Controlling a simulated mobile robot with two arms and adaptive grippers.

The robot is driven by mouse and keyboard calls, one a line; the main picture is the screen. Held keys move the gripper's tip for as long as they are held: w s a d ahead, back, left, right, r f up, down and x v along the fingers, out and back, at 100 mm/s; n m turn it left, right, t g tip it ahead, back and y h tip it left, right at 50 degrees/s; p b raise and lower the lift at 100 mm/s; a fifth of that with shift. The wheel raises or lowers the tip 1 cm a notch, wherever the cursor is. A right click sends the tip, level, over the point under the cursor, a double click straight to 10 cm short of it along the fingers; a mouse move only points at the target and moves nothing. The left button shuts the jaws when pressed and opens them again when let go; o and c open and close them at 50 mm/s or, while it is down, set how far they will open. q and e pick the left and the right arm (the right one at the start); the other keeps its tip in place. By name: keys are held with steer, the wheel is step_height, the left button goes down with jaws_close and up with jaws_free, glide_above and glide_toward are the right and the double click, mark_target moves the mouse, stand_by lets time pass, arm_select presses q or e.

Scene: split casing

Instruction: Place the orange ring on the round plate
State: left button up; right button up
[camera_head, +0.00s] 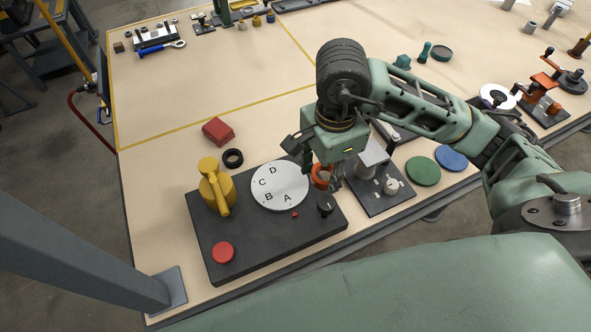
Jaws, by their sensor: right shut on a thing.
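The round plate (277,193) is a white disc lettered A, B, C and D on the dark panel (245,258). My right gripper (325,174) points down just right of the plate, above the panel's right part. It is shut on the orange ring (320,182), which is partly hidden by the fingers. The ring is close to the plate's right edge; its exact height above the panel cannot be told. My left gripper is not in view.
The panel also bears a yellow lever (216,190), a red button (223,252) and a black knob (325,207). A black ring (233,158) and a red block (218,131) lie behind it. Green (423,171) and blue (452,158) discs lie right. The table's middle left is clear.

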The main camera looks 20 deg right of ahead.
steer(key=p, duration=0.3)
glide_above(280, 185)
step_height(280, 185, down, 6)
steer(key=shift+f, duration=0.4)
step_height(280, 185, down, 3)
steer(key=shift+f+p, duration=0.1)
steer(key=shift+p, duration=0.8)
steer(key=shift+f, duration=0.3)
steer(key=shift+f, duration=0.2)
steer(key=o, duration=1.3)
